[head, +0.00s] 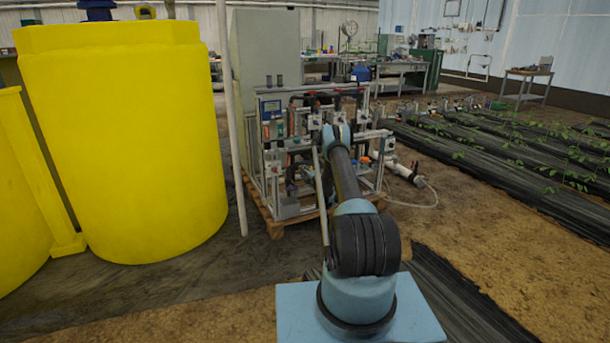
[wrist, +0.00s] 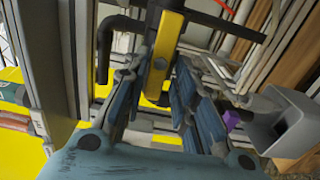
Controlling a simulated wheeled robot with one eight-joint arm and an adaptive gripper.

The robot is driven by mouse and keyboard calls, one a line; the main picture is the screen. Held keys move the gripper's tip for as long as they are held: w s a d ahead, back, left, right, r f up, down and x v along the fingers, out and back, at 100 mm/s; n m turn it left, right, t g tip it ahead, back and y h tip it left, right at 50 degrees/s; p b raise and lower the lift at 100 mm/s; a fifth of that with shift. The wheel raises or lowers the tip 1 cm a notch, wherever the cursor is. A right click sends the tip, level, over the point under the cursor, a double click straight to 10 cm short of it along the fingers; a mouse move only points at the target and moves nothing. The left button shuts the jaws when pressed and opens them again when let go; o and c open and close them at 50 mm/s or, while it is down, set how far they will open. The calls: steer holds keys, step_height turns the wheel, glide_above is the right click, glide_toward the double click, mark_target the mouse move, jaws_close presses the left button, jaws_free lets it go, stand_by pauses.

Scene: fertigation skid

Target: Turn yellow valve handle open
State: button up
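In the wrist view, the yellow valve handle (wrist: 165,52) is a flat yellow bar with dark edges, running from the top edge down towards my gripper (wrist: 160,77). My gripper's blue-grey fingers are spread, one to each side of the handle's lower end. I cannot tell whether either finger touches it. In the head view, my arm reaches to the pipe skid (head: 268,160), and the arm hides the handle and my fingers.
A black bent pipe (wrist: 103,50) is left of the handle in the wrist view, and a grey box-shaped part (wrist: 283,120) is at right. In the head view, a large yellow tank (head: 125,140) stands left of the skid. Bare floor (head: 480,235) lies at right.

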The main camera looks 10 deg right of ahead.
steer(key=shift+d+r, duration=0.1)
steer(key=shift+d, duration=0.05)
steer(key=v, duration=1.2)
